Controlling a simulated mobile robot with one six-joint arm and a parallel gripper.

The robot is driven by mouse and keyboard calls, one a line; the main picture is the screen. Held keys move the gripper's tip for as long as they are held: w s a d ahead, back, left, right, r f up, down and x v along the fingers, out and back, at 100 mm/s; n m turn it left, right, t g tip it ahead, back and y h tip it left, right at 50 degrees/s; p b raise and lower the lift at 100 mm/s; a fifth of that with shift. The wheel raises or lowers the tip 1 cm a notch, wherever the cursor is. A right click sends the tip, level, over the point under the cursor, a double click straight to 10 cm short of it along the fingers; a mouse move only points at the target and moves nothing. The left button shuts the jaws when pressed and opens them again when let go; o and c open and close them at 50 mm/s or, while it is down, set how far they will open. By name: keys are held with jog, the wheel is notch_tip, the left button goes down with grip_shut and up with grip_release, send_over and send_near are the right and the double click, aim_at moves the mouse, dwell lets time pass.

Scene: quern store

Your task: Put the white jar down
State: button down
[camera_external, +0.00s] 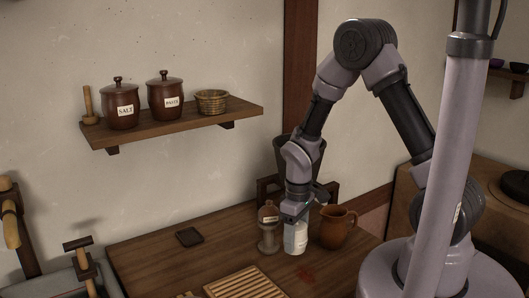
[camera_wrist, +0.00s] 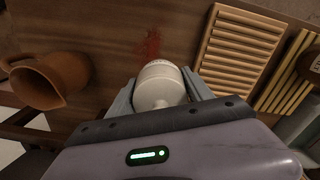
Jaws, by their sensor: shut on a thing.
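The white jar (camera_external: 295,238) is upright above or on the wooden table, beside the brown jug. My gripper (camera_external: 297,214) points down and is shut on its upper part. In the wrist view, the white jar (camera_wrist: 160,84) sits between the two grey fingers, seen from above. I cannot tell whether its base touches the table (camera_external: 205,255). Its upper part is hidden by the gripper in the external view.
A brown jug (camera_external: 335,228) stands close right of the jar, and a labelled goblet-shaped vessel (camera_external: 268,228) close left. A slatted wooden board (camera_external: 245,284) lies in front, near a red stain (camera_external: 306,273). A small dark square (camera_external: 189,237) lies further left, with bare table around it.

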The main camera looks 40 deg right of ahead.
jog(key=shift+m, duration=0.8)
jog(key=a+f, duration=0.1)
jog(key=a, duration=0.3)
jog(key=w+a+f, duration=0.1)
jog(key=a, duration=0.4)
jog(key=w+a+f, duration=0.1)
jog(key=a+f, duration=0.1)
jog(key=a, duration=0.3)
jog(key=shift+w+a, duration=0.1)
jog(key=w+a+b, duration=0.1)
jog(key=w+a, duration=0.1)
jog(key=w, duration=0.2)
jog(key=w+a+f+b, duration=0.1)
jog(key=w+a, duration=0.1)
jog(key=w, duration=0.3)
jog(key=w+a+b, duration=0.1)
jog(key=w+a, duration=0.1)
jog(key=w, duration=0.3)
jog(key=shift+w+a+f+b, duration=0.1)
jog(key=shift+f+b, duration=0.2)
jog(key=shift+f, duration=0.05)
notch_tip(320, 180, down, 4)
jog(key=shift+r+b, duration=0.25)
jog(key=shift+b, duration=0.75)
jog(key=shift+r, duration=0.2)
jog(key=shift+f, duration=0.1)
jog(key=shift+c, duration=2.1)
grip_release()
jog(key=shift+f, duration=0.1)
